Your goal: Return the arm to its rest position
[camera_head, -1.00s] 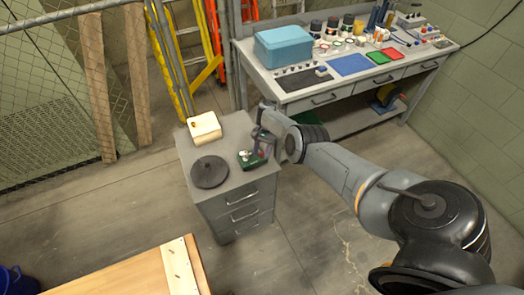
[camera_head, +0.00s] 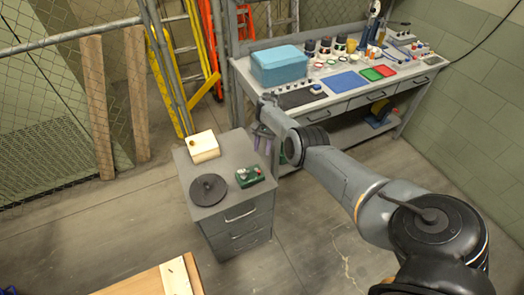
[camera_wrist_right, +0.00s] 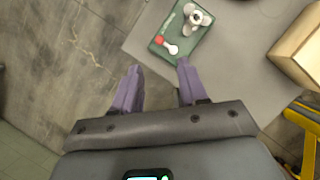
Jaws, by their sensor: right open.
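My right arm comes in from the lower right of the head view. Its gripper (camera_head: 261,139) is beside the back right edge of the grey drawer cabinet (camera_head: 236,214), apart from the green device (camera_head: 250,177) on the cabinet top. In the right wrist view the two purple fingers of the right gripper (camera_wrist_right: 158,80) are spread with nothing between them. The green device (camera_wrist_right: 166,44) with a small grey propeller and a red button lies ahead of the fingers there. My left gripper does not show.
A dark round disc (camera_head: 208,189) and a cream box (camera_head: 203,146) share the cabinet top. Behind stands a workbench (camera_head: 345,98) with a blue case (camera_head: 279,65), mats and bottles. A wooden table (camera_head: 150,282) is at the bottom. Floor right of the cabinet is open.

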